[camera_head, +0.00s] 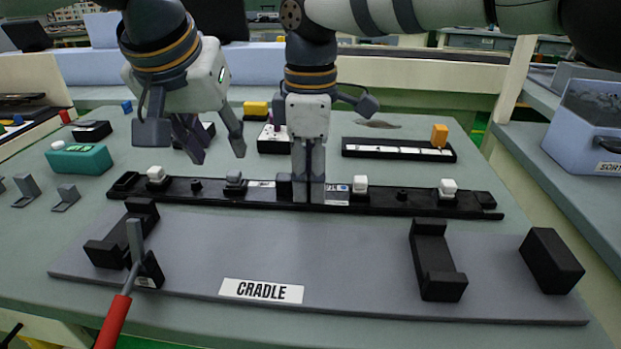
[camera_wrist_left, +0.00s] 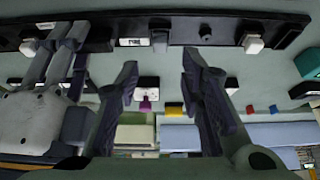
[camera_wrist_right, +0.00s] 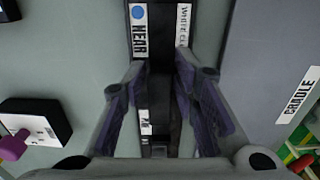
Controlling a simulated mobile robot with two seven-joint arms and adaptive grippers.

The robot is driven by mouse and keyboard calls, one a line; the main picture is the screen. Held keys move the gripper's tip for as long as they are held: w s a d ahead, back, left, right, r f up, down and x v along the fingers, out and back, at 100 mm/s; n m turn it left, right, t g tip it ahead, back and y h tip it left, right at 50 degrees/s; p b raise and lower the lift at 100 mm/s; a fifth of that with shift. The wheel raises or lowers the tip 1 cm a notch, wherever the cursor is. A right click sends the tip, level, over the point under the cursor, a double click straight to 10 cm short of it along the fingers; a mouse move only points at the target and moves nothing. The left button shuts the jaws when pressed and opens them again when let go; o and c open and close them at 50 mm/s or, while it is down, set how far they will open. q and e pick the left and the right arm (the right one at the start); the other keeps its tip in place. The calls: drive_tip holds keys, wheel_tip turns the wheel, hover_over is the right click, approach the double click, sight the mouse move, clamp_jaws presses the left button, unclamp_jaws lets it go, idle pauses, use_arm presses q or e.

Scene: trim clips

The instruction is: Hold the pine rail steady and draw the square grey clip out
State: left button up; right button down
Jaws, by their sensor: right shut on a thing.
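The long rail (camera_head: 420,207) looks black, not pine-coloured, and lies across the table behind the cradle board. A grey clip (camera_head: 233,178) sits on its left half, between a black stub and a printed label; it also shows in the left wrist view (camera_wrist_left: 160,40). My right gripper (camera_head: 310,195) points down at the rail's middle, shut on the rail, with its fingers along the rail's sides in the right wrist view (camera_wrist_right: 160,105). My left gripper (camera_head: 220,158) is open and empty, above and behind the rail near the grey clip.
White clips (camera_head: 155,174) (camera_head: 360,184) (camera_head: 447,188) also sit on the rail. The grey cradle board (camera_head: 340,270) with black blocks lies in front, with a red-handled tool (camera_head: 115,318) at its left. A teal box (camera_head: 78,160) and a second black rail (camera_head: 370,151) stand behind.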

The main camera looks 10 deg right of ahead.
sight(235, 173)
use_arm(q)
drive_tip(key=x, duration=0.7)
drive_tip(key=shift+f, duration=0.4)
clamp_jaws()
drive_tip(key=shift+d, duration=0.1)
unclamp_jaws()
drive_tip(key=shift+d, duration=0.1)
drive_tip(key=shift+r, duration=0.25)
clamp_jaws()
